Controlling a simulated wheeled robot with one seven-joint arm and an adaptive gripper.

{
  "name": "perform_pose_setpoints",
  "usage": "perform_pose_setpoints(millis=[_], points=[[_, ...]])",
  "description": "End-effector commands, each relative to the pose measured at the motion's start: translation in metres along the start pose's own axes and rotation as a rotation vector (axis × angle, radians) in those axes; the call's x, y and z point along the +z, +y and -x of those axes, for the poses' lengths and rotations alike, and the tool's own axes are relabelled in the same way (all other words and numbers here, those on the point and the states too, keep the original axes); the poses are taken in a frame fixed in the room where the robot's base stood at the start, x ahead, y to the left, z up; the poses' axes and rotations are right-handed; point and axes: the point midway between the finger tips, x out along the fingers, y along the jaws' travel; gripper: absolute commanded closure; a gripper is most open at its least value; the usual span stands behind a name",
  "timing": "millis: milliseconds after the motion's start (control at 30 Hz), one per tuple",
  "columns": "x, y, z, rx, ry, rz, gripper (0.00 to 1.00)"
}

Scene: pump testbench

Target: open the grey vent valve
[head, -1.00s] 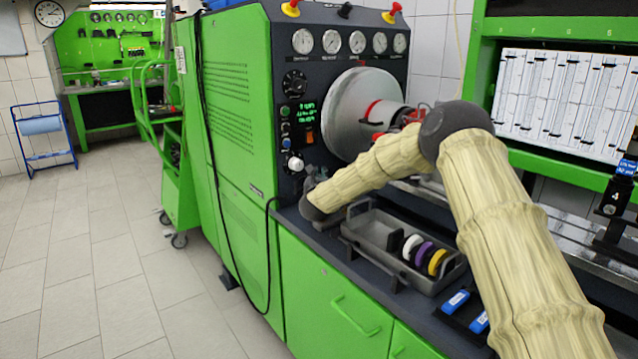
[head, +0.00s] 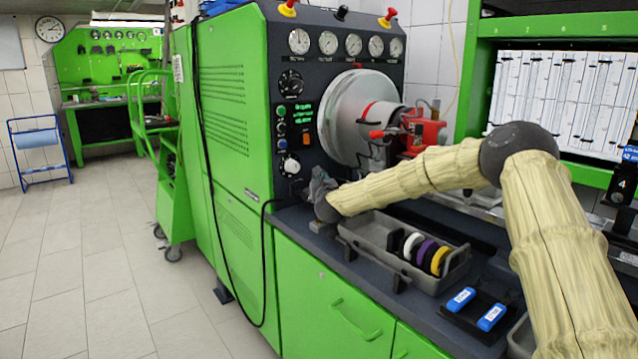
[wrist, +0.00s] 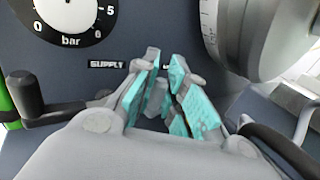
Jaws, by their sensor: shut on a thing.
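The grey vent valve shows in the wrist view as a small grey handle (wrist: 157,97) between my fingertips, below a mostly covered label. My gripper (wrist: 158,90) has teal-padded fingers closed on this handle from both sides. The fingers hide much of it, so its turned angle cannot be told. The valve itself is hidden there behind my gripper and wrist.
A black-gripped lever (wrist: 52,112) sits left of my gripper under the SUPPLY label (wrist: 105,64). The large silver disc (head: 352,115) is close on the right. A grey tray (head: 385,248) with coloured rings stands on the bench below my forearm.

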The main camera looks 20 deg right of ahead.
Motion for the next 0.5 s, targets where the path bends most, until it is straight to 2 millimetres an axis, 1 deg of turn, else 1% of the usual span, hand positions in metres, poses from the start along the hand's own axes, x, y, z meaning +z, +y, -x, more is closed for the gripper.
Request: perform_pose_setpoints(millis=[133, 167, 200, 267, 500], points=[[-0.0016, 0.0003, 0.0003, 0.0, 0.002, 0.001, 1.0], [-0.0015, 0.0002, 0.0002, 0.0, 0.002, 0.001, 0.84], [-0.0014, 0.0002, 0.0002, 0.0, 0.002, 0.0, 0.77], [-0.0011, 0.0003, 0.0002, 0.0, 0.002, 0.0, 0.66], [0.0, 0.0003, 0.0, 0.0, 0.0, 0.0, 0.65]])
